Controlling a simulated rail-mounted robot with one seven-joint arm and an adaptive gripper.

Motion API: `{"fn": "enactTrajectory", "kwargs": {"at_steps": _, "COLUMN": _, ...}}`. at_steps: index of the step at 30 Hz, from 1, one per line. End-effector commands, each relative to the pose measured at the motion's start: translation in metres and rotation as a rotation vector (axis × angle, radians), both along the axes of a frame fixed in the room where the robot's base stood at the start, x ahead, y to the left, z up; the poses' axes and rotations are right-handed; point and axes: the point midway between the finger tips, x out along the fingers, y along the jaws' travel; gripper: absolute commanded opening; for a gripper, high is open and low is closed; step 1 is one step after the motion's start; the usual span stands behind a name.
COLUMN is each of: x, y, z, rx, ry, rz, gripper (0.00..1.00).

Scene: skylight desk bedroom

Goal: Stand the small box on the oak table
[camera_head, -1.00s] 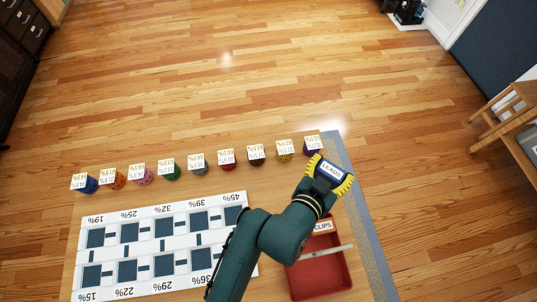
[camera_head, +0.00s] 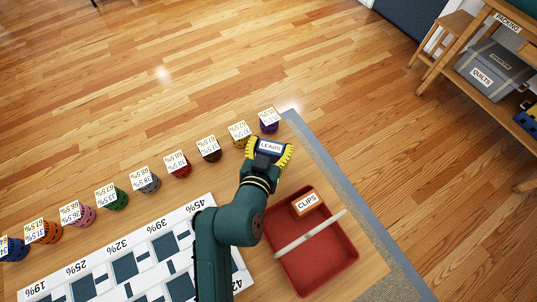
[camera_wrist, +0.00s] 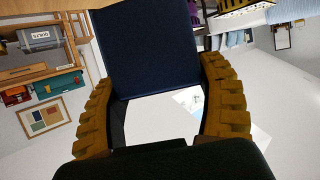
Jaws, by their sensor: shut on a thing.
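My gripper (camera_head: 268,157) has yellow ridged fingers and is shut on a small dark blue box (camera_head: 270,147) with a white label reading LEADS. It holds the box above the far right part of a wooden table (camera_head: 375,262). In the wrist view the dark box (camera_wrist: 155,48) fills the space between the two fingers (camera_wrist: 165,105). The box's far side is hidden. I cannot tell from the label whether this table is the oak one.
A red tray (camera_head: 335,283) holds an orange box (camera_head: 303,212) marked CLIPS, with a pale rod (camera_head: 310,234) across it. Several coloured pots with percent cards line the table's far edge. A white percent board (camera_head: 100,262) lies left. A wooden shelf unit (camera_head: 500,92) stands far right.

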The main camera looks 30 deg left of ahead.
Motion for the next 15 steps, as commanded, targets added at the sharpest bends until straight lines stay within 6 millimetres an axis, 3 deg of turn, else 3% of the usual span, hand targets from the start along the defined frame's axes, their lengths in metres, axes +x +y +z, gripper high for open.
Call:
{"fn": "enactTrajectory", "kwargs": {"at_steps": 3, "x": 0.000, "y": 0.000, "z": -0.028, "rx": -0.002, "ry": 0.002, "rz": -0.001, "gripper": 0.37}}
{"fn": "enactTrajectory", "kwargs": {"at_steps": 6, "x": 0.000, "y": 0.000, "z": -0.042, "rx": -0.001, "ry": 0.000, "rz": 0.000, "gripper": 0.37}}
{"fn": "enactTrajectory", "kwargs": {"at_steps": 15, "x": 0.000, "y": 0.000, "z": -0.043, "rx": 0.000, "ry": 0.000, "rz": 0.000, "gripper": 0.37}}
